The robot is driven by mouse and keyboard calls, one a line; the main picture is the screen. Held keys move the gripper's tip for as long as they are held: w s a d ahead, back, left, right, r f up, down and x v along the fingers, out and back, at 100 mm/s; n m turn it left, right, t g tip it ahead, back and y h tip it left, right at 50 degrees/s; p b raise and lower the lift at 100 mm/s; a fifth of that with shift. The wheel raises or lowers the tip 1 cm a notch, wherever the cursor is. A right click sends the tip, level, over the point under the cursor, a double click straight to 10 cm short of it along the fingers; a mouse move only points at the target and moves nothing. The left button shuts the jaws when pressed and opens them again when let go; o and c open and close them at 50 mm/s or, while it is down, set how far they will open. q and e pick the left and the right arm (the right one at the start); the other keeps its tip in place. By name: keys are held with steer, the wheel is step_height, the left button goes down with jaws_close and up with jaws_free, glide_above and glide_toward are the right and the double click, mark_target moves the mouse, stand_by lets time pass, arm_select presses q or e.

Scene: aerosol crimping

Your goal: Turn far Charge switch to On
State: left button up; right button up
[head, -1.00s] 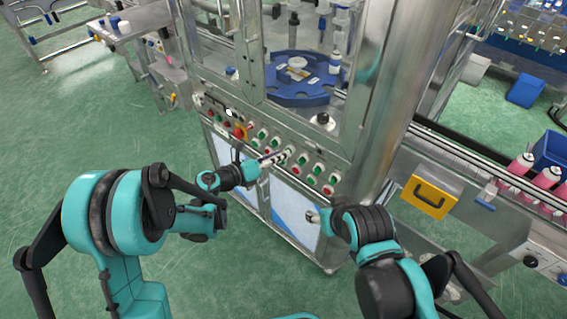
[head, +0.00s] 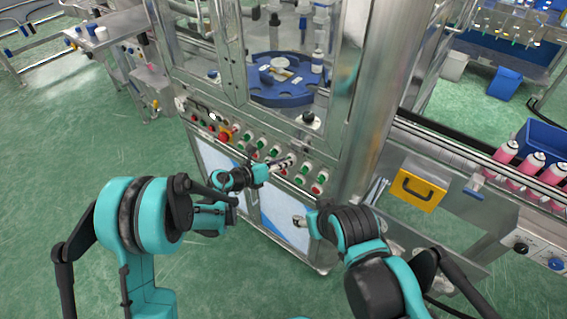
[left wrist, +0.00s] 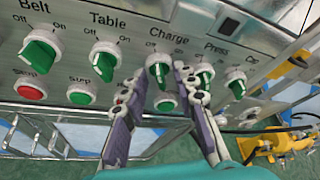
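The Charge switch (left wrist: 160,68) is a green knob on a white collar, below the "Charge" label with Off and On marks, in the left wrist view. My left gripper (left wrist: 158,82) is open, its two fingers apart on either side of this knob; I cannot tell whether they touch it. The right finger partly covers the neighbouring Press switch (left wrist: 203,76). The knob's exact setting is hard to read. In the head view, the left gripper (head: 283,163) is at the front panel and hides part of the switch row. My right gripper (head: 299,221) hangs before the cabinet door; its fingers are unclear.
The Belt (left wrist: 38,48), Table (left wrist: 103,58) and Cap (left wrist: 236,82) switches share the row. A red stop button (left wrist: 30,88) and a green button (left wrist: 165,103) sit below.

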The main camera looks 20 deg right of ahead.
arm_select(q)
jaws_close()
steer(key=m+t+y+b, duration=0.1)
steer(key=m, duration=0.1)
steer(key=m+t+y+b, duration=0.1)
steer(key=m+t, duration=0.1)
steer(key=m, duration=0.1)
steer(key=m+t+y+b, duration=0.1)
steer(key=m, duration=0.2)
steer(key=shift+s+d+y, duration=0.3)
steer(key=shift+s, duration=0.05)
stand_by(0.4)
steer(key=shift+t, duration=0.3)
jaws_free()
